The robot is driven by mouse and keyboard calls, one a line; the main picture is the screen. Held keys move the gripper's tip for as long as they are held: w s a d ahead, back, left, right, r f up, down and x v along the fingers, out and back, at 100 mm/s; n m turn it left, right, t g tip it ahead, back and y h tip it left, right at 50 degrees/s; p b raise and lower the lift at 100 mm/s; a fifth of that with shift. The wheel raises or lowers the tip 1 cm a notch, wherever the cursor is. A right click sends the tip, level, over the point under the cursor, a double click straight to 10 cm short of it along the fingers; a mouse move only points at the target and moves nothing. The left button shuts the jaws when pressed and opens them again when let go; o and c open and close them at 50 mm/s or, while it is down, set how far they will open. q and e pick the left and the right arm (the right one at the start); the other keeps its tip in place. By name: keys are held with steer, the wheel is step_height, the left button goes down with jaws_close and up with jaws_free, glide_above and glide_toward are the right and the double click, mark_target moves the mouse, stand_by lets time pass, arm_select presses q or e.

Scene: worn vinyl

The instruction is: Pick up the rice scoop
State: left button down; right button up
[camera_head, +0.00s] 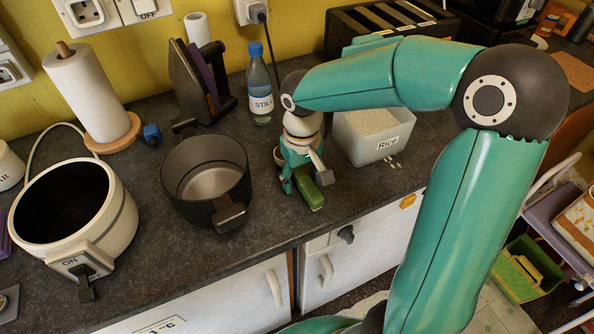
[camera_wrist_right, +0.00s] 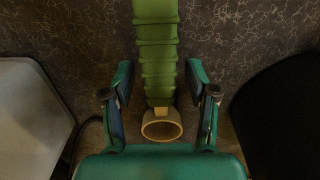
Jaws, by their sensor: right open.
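A green ribbed handle with a pale ring-like end, seemingly the rice scoop (camera_head: 313,197), lies on the dark counter between the pot and the rice tub. In the right wrist view the handle (camera_wrist_right: 156,50) runs up the middle, with its pale end (camera_wrist_right: 161,134) nearest my palm. My right gripper (camera_head: 304,180) is directly over it, hiding much of it in the head view. In the wrist view the right gripper's fingers (camera_wrist_right: 158,80) stand apart, one on each side of the handle, with gaps showing. My left gripper is not in view.
The rice tub (camera_head: 374,147), labelled Rice, stands close right of the gripper. A dark pot (camera_head: 180,190) stands close left, and a bottle (camera_head: 259,90) behind. A white cooker (camera_head: 125,215) is farther left. Bare counter lies toward the front edge.

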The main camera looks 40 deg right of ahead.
mark_target(301, 175)
jaws_close()
stand_by(0.3)
steer(key=shift+r, duration=0.15)
step_height(301, 175, up, 20)
steer(key=p, duration=0.1)
stand_by(0.4)
